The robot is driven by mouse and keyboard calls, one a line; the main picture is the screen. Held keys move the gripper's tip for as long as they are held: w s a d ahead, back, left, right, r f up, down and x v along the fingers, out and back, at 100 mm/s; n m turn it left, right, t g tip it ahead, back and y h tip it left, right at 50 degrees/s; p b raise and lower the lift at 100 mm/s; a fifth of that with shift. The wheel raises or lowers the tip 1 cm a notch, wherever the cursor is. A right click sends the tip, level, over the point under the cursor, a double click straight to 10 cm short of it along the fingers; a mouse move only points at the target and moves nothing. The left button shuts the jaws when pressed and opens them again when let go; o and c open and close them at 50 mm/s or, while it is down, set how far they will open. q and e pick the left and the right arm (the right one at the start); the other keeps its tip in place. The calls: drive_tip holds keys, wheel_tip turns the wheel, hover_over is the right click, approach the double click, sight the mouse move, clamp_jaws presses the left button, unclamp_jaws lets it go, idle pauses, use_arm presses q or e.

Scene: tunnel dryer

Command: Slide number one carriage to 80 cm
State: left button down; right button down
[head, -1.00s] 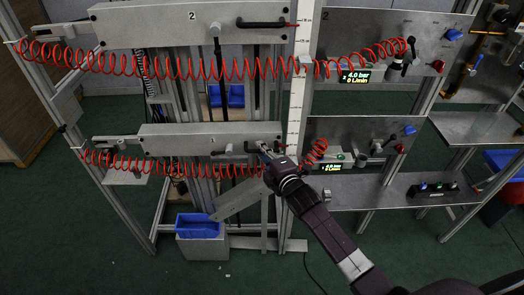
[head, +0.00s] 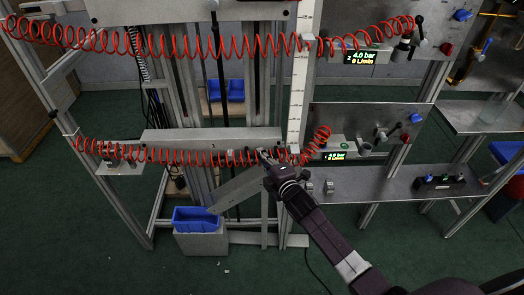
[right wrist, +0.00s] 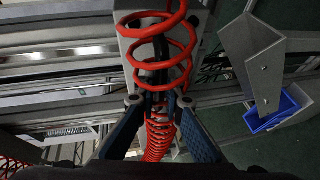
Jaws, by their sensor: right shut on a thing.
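The number one carriage (head: 215,138) is the lower grey plate, lying across the upright rails in the head view. Its upper part shows; its label cannot be read. A red coiled hose (head: 120,152) runs across its front. My right gripper (head: 263,154) is at the right end of the carriage, beside the upright scale (head: 299,85). In the right wrist view, my right gripper (right wrist: 157,101) is shut on a dark handle (right wrist: 158,76), partly hidden by red coils. The scale's figures are too small to read. My left gripper is not in view.
The upper carriage (head: 190,10) spans the top. A lower panel with knobs (head: 335,118) and a shelf (head: 375,186) stand right of the scale. A blue bin (head: 197,219) on a grey box sits below. A slanted grey plate (head: 245,190) lies under my gripper.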

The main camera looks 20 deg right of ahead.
wheel_tip(320, 180, down, 2)
drive_tip(key=shift+s+f+b, duration=0.15)
drive_tip(key=shift+b, duration=0.2)
drive_tip(key=shift+f, duration=0.1)
drive_tip(key=c, duration=2)
unclamp_jaws()
drive_tip(key=shift+r, duration=0.2)
drive_tip(key=v, duration=1.1)
drive_tip(key=shift+s, duration=0.4)
